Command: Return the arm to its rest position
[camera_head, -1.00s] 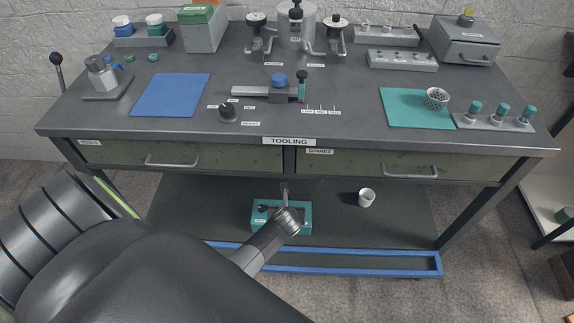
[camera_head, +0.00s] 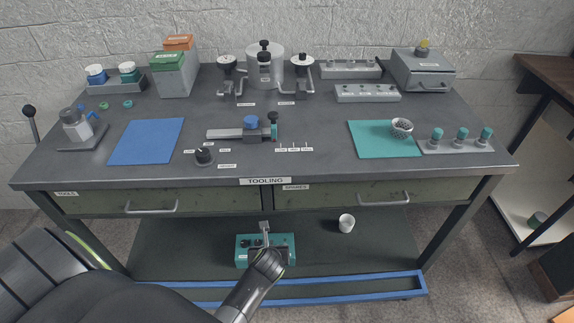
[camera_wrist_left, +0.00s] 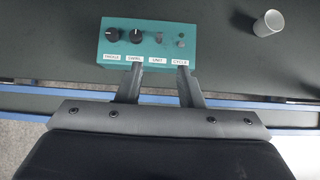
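My left arm comes in from the lower left in the head view, reaching in front of the workbench (camera_head: 340,174). Its forearm end (camera_head: 262,268) is in front of the teal control box (camera_head: 243,259) on the lower shelf, partly covering it. In the left wrist view, my left gripper (camera_wrist_left: 160,76) has its two fingers apart with nothing between them. The fingertips overlap the near edge of the control box (camera_wrist_left: 150,42), which has two black knobs and small switches; I cannot tell if they touch. My right gripper is not in view.
A white cup (camera_head: 346,223) stands on the lower shelf (camera_head: 190,240), right of the box; a blue rail (camera_head: 350,290) runs along the shelf's front. The benchtop holds a blue mat (camera_head: 147,141), a teal mat (camera_head: 372,144), a slide fixture (camera_head: 235,132) and several bottles. Two drawers face me.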

